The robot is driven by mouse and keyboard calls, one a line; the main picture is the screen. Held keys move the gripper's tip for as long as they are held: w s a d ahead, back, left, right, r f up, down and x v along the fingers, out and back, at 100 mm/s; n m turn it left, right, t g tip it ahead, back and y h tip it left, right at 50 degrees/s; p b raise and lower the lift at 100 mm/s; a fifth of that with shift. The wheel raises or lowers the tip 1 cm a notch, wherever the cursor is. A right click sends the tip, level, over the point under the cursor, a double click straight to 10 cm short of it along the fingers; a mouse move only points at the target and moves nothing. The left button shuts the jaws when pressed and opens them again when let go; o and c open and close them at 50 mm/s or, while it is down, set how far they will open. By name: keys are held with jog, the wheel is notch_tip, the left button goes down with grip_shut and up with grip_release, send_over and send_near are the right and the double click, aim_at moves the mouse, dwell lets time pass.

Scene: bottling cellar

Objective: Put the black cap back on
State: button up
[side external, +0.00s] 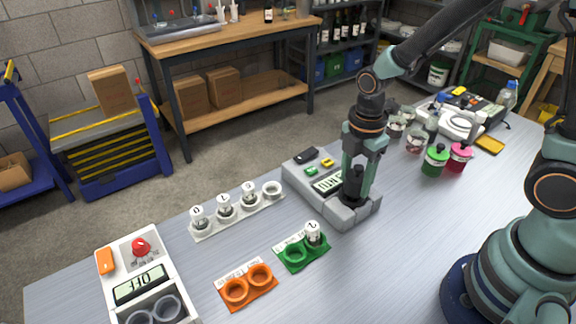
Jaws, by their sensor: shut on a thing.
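My gripper (358,190) points straight down over the grey meter (347,213) in the middle of the table. Its fingers are shut on the black cap (353,190), a dark cylinder with a narrower top. The cap is upright at the right part of the meter, beside its display (328,183). The fingers partly cover the cap, and I cannot tell whether its lower rim touches the meter.
A white rack (237,222) holds several white-capped vials and has an empty place at its right end. A green holder (292,254) holds one vial. An orange holder (249,288) is empty. A white device (137,268) stands front left; bottles (435,160) stand behind right.

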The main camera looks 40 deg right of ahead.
aim_at(358, 167)
jog(key=shift+f, duration=0.9)
dwell(1.1)
jog(key=o, duration=1.4)
jog(key=shift+w, duration=0.1)
jog(key=shift+c, duration=0.8)
jog(key=shift+o, duration=0.2)
jog(key=shift+o, duration=0.8)
jog(key=shift+w+r, duration=0.1)
jog(key=shift+r, duration=0.35)
jog(key=shift+s+r, duration=0.2)
jog(key=shift+r, duration=2.4)
